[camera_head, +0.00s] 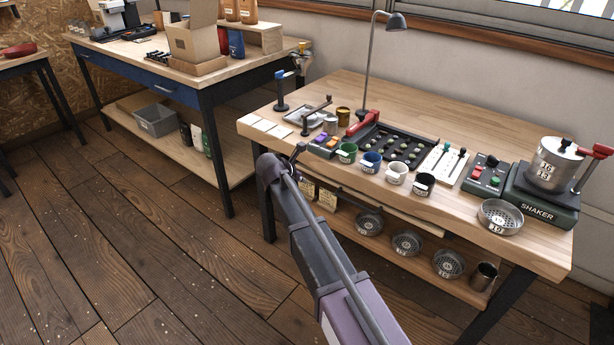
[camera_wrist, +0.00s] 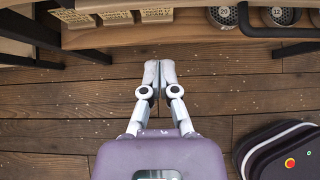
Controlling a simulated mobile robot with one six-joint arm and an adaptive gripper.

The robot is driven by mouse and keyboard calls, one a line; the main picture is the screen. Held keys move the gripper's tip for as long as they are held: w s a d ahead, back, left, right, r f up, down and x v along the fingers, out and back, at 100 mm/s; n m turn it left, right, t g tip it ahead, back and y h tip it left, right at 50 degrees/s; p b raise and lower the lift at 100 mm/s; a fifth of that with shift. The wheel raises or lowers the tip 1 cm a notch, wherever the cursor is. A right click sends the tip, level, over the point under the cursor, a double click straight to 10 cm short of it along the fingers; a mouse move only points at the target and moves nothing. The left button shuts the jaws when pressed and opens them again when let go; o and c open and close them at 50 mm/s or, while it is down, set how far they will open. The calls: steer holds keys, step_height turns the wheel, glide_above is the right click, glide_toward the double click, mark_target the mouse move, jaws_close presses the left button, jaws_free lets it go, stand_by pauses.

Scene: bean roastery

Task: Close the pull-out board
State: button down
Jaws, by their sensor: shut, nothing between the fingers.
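The pull-out board (camera_head: 425,224) is a thin light wood board under the front edge of the right-hand workbench (camera_head: 500,248). A strip of it shows beyond the bench's front edge, and my arm hides part of the area to its left. My gripper (camera_wrist: 159,70) is shut and empty in the wrist view, with its fingertips together over the floor. Wooden bench parts lie just ahead of the fingertips there, and I cannot tell which is the board. The gripper is not distinguishable in the head view.
A second bench (camera_head: 250,72) is at the back left. The floor at left is clear.

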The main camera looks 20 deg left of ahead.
steer(key=shift+p+v, duration=1.75)
steer(key=shift+v, duration=1.15)
steer(key=shift+d, duration=0.1)
steer(key=m+g, duration=0.5)
steer(key=m, duration=0.9)
glide_toward(368, 209)
step_height(368, 209, down, 5)
steer(key=s+d, duration=0.2)
steer(key=d, duration=0.1)
steer(key=s+d+f+m+g+y, duration=0.1)
steer(key=s+d+m+g+y, duration=0.25)
steer(key=s+d+m, duration=1.25)
step_height(368, 209, up, 23)
steer(key=w+d+m+p, duration=0.1)
steer(key=w+p, duration=0.1)
steer(key=p, duration=2.1)
steer(key=shift+w+f, duration=0.15)
steer(key=shift+d, duration=0.1)
